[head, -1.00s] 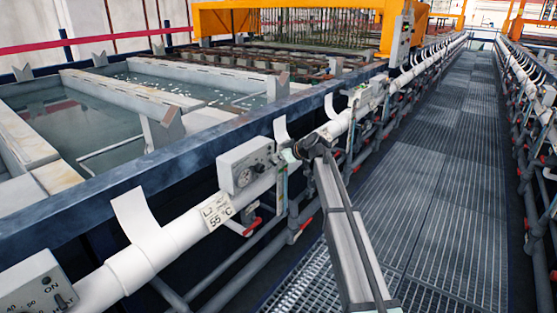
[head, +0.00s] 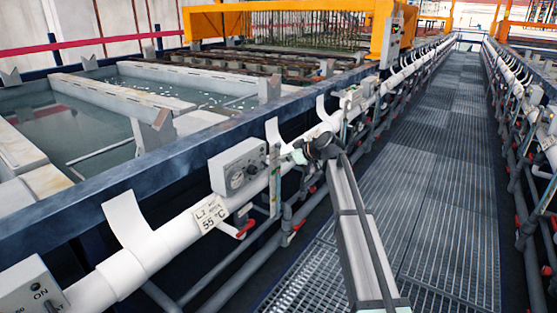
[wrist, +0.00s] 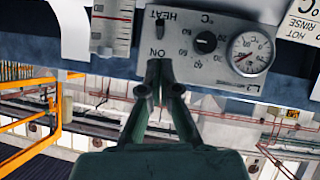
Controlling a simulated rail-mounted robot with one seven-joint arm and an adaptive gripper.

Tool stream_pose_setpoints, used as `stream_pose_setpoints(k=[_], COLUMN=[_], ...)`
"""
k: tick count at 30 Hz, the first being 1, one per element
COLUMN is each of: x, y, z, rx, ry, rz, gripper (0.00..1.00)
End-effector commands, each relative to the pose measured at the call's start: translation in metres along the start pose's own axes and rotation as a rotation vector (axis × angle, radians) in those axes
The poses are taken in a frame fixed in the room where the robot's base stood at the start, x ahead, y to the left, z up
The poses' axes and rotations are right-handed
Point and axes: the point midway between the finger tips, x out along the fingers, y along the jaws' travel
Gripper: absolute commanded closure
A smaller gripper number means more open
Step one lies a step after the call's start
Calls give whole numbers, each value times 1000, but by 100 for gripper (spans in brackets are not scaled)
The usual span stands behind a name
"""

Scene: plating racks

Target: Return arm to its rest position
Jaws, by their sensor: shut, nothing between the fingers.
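My gripper (head: 297,156) is at the end of my arm, just right of a grey control box (head: 238,167) in the head view. In the wrist view my gripper (wrist: 159,68) has its fingertips together and empty. They overlap the edge of the control box (wrist: 200,72), which appears upside down, beside its "ON" and "HEAT" labels. The box carries a switch (wrist: 160,27), a dark knob (wrist: 206,41) and a round gauge (wrist: 252,53). I cannot tell whether the fingertips touch the box.
A white pipe (head: 165,246) runs along the blue tank edge (head: 100,200). Another box (head: 32,290) sits at the lower left. A label reading 55 °C (head: 210,216) hangs on the pipe. The grated walkway (head: 430,190) at right is clear.

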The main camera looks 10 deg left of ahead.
Motion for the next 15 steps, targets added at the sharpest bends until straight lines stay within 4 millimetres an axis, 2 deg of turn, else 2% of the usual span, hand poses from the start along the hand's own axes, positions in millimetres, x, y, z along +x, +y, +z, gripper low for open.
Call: stream_pose_setpoints(k=[6,15], x=[-14,-15], y=[-1,-1], z=[3,3], rx=[0,0], ry=[0,0], rz=[-2,-2], gripper=[100,100])
